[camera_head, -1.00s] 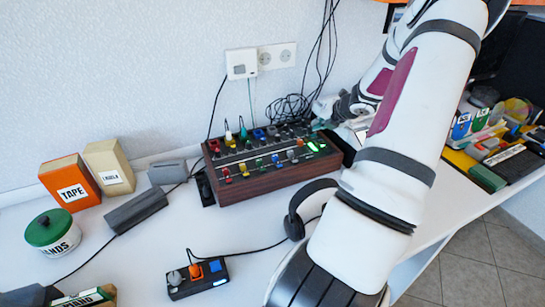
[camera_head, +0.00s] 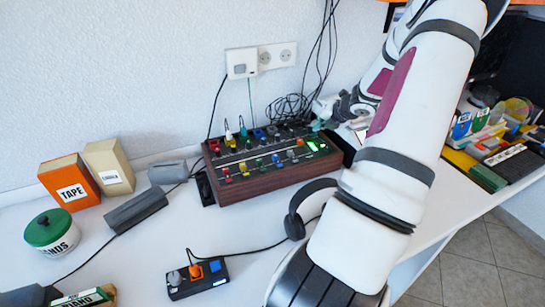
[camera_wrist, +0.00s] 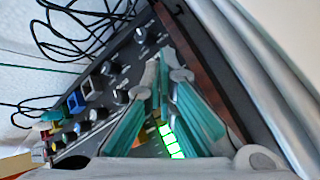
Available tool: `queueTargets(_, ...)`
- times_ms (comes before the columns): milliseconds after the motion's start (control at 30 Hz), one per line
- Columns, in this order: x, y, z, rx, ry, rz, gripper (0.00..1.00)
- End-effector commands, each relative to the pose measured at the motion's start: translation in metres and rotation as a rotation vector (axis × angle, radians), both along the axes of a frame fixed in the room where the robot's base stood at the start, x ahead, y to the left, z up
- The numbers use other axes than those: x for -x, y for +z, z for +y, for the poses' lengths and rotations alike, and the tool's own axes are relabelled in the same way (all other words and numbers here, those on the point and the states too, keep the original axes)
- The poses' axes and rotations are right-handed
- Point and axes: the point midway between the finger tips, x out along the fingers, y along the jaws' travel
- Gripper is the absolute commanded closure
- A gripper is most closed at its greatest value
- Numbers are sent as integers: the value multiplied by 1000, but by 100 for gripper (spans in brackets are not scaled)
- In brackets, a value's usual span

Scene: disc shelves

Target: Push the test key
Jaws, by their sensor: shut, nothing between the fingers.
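A dark mixing console (camera_head: 262,172) with wooden sides stands against the wall, carrying coloured knobs, sliders and a lit green meter (camera_head: 316,146). No label reading "test" is legible, so I cannot tell which key is the test key. My gripper (camera_head: 318,123) is over the console's right end, partly hidden by my own arm. In the wrist view, my gripper (camera_wrist: 163,78) is shut and empty, its teal-padded fingers over the console panel (camera_wrist: 118,72). The green meter (camera_wrist: 171,141) shows between the fingers. I cannot tell whether the tips touch anything.
A small control box (camera_head: 198,277) with orange and blue parts lies in front. Headphones (camera_head: 294,222) lie near my arm. A tape box (camera_head: 70,182) and a green-lidded tin (camera_head: 52,233) stand left. Black cables (camera_head: 290,105) hang behind the console.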

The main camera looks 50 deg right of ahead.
Motion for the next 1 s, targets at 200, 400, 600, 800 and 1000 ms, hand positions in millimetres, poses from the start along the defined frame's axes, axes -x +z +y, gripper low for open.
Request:
queueTargets(200,-1,-7,0,0,0,0,100)
queueTargets(400,0,-6,0,0,0,0,100)
queueTargets(600,0,-7,0,0,0,0,100)
queueTargets(800,0,-9,0,-1,-1,0,100)
queueTargets(1000,0,-12,0,-1,-1,0,100)
